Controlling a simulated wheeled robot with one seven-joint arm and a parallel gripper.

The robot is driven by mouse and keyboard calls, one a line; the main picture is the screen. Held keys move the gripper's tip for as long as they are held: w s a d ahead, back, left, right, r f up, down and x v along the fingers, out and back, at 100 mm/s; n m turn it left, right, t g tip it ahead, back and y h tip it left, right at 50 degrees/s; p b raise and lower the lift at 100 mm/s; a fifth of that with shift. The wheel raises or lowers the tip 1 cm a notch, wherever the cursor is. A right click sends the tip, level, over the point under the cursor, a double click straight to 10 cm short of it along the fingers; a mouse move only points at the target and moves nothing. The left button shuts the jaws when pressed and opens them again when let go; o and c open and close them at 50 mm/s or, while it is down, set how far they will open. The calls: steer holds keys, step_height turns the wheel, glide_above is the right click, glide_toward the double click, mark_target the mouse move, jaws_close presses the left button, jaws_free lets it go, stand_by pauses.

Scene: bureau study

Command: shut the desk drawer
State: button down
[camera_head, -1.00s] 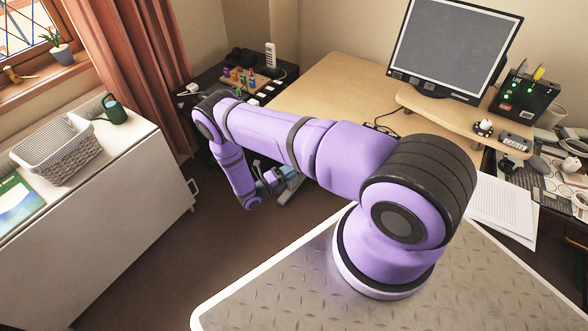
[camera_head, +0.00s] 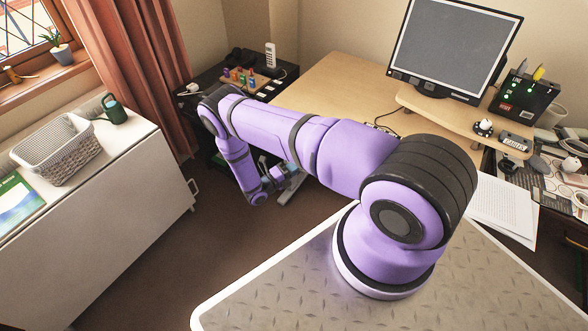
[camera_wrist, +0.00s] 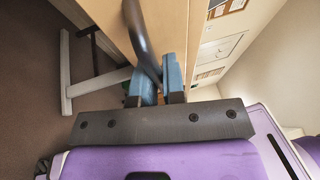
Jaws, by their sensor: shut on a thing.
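In the wrist view, my gripper (camera_wrist: 160,82) has its two blue fingers shut on a dark curved handle (camera_wrist: 141,32). The handle runs up from between the fingers, in front of a pale wooden face (camera_wrist: 176,28) of the desk, which I take to be the drawer front. The drawer's edges are not clear, so I cannot tell how far it stands open. In the head view, the desk (camera_head: 335,85) has a light wood top. My arm covers its front there, and the drawer is hidden. My gripper is low, below the desk top, largely behind my arm.
A pale desk leg (camera_wrist: 66,75) stands at left in the wrist view. A monitor (camera_head: 455,45) stands on the desk. A dark side table (camera_head: 210,80) is behind my arm. A white cabinet (camera_head: 100,215) with a basket (camera_head: 57,150) stands left. The brown floor between is clear.

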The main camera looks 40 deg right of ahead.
steer(key=shift+w+d, duration=0.3)
steer(key=shift+d, duration=0.5)
steer(key=shift+w+d, duration=0.25)
steer(key=shift+d, duration=0.5)
steer(key=c, duration=1.2)
jaws_free()
steer(key=shift+c, duration=0.2)
steer(key=a+f, duration=0.1)
steer(key=a, duration=0.9)
steer(key=shift+w+a+f, duration=0.3)
steer(key=shift+a+f, duration=0.05)
steer(key=shift+f, duration=0.05)
